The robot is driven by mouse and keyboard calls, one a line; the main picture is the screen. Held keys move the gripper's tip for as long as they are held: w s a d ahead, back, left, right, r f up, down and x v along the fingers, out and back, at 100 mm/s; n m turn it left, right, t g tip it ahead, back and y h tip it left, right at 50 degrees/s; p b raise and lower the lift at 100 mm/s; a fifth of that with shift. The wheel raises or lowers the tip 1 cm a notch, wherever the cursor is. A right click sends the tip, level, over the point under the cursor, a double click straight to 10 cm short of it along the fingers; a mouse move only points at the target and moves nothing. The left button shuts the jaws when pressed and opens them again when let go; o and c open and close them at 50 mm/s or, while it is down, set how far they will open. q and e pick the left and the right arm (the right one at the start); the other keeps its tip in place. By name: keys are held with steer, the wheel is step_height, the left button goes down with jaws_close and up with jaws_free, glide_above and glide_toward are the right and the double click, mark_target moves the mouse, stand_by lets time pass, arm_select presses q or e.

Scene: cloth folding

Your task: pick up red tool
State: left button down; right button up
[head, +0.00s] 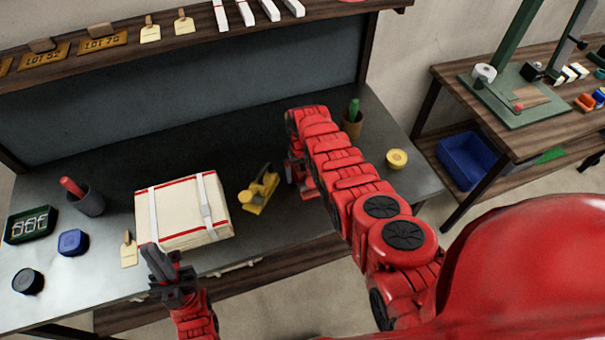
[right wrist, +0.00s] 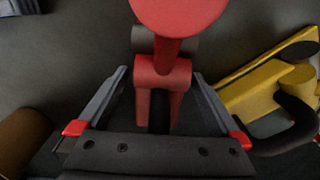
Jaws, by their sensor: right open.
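In the right wrist view the red tool (right wrist: 165,78), with a broad round top and a forked lower part, is between the two fingers of my right gripper (right wrist: 160,75). The fingers are apart, with gaps on both sides of the tool. In the head view my right gripper (head: 299,177) is low over the bench, partly hidden by my red arm. I cannot clearly separate the red tool from it there. My left gripper (head: 166,268) is by the bench's front edge, before the bound paper stack; its finger gap is unclear.
A yellow tool (head: 260,190) lies left of my right gripper; it also shows in the right wrist view (right wrist: 270,85). The paper stack (head: 182,212) is further left. A brown cup (head: 352,126) and a yellow roll (head: 397,158) stand to the right. A shelf (head: 200,45) spans the back.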

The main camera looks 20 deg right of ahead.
jaws_close()
stand_by(0.4)
steer(key=shift+w+r, duration=0.1)
steer(key=shift+r, duration=0.15)
